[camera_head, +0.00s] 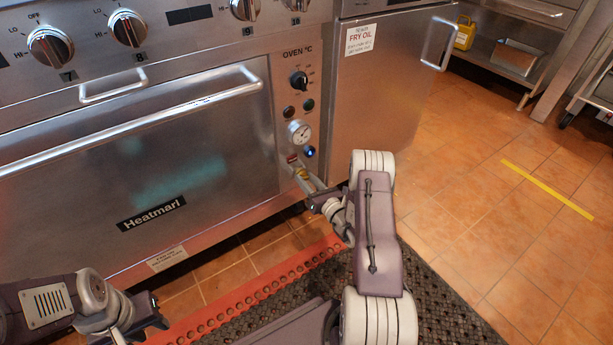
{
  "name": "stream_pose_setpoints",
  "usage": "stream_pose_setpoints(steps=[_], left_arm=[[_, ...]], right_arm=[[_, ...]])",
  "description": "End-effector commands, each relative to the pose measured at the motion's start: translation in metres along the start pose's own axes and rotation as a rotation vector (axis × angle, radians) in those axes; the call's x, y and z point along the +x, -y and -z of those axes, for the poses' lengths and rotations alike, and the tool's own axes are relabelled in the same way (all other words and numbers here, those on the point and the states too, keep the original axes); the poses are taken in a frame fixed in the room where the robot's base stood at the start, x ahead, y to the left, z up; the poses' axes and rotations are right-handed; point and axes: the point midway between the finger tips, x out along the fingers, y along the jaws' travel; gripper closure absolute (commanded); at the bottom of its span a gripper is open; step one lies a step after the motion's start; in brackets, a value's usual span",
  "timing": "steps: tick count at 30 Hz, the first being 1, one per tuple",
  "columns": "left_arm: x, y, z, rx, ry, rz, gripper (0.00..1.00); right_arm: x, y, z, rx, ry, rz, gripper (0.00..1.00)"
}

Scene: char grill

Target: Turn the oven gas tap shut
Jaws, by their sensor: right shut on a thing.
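The exact angle of the tap's handle cannot be told. My left gripper (158,309) is at the lower left, over the mat's edge, apart from the oven. Its fingers look spread and empty.
Above the tap are a gauge (299,132), a blue-lit button (310,152) and a black oven knob (298,80). The oven door (200,150) is shut, its bar handle sticking out. A fry oil cabinet (375,95) stands to the right. Tiled floor (500,230) is clear at right.

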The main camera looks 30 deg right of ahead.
Motion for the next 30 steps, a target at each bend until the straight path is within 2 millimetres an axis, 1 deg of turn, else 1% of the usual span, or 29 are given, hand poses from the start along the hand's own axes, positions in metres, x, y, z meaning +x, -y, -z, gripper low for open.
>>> stream_pose_setpoints(steps=[1, 12, 21, 30], left_arm=[[-0.010, 0.000, 0.001, 0.000, 0.000, 0.000, 0.64], [-0.039, -0.001, 0.004, 0.000, 0.000, 0.000, 0.64], [-0.057, -0.001, 0.006, 0.000, 0.000, 0.000, 0.64], [-0.069, -0.001, 0.007, 0.000, 0.000, 0.000, 0.64]], right_arm=[[-0.001, -0.002, -0.004, 0.043, -0.003, 0.000, 1.00], [-0.001, 0.000, -0.002, 0.395, -0.003, 0.001, 1.00], [-0.001, 0.001, -0.001, 0.680, -0.003, 0.001, 1.00], [-0.001, 0.002, 0.001, 0.954, -0.003, 0.001, 1.00]])
